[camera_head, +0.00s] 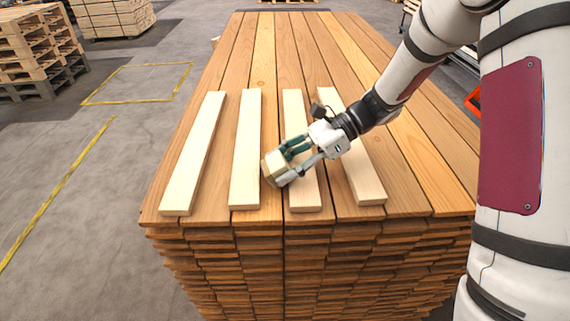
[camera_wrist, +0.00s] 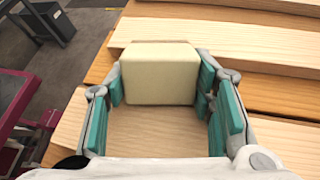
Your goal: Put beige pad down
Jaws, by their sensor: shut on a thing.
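The beige pad (camera_head: 273,168) is a small pale block in the head view, at the end of my gripper (camera_head: 284,165). In the wrist view the pad (camera_wrist: 160,72) sits between the teal-lined fingers of my gripper (camera_wrist: 162,78), which are shut on it from both sides. The head view shows the pad over the stack of brown boards (camera_head: 262,75), between the second and third pale slats from the left. I cannot tell whether its underside touches the boards. My gripper hides part of the third slat (camera_head: 304,192).
Several pale slats lie lengthwise on the stack, including the leftmost slat (camera_head: 193,150), the second slat (camera_head: 245,150) and the rightmost slat (camera_head: 362,175). The far part of the stack is clear. Pallets (camera_head: 38,50) stand on the floor at the back left.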

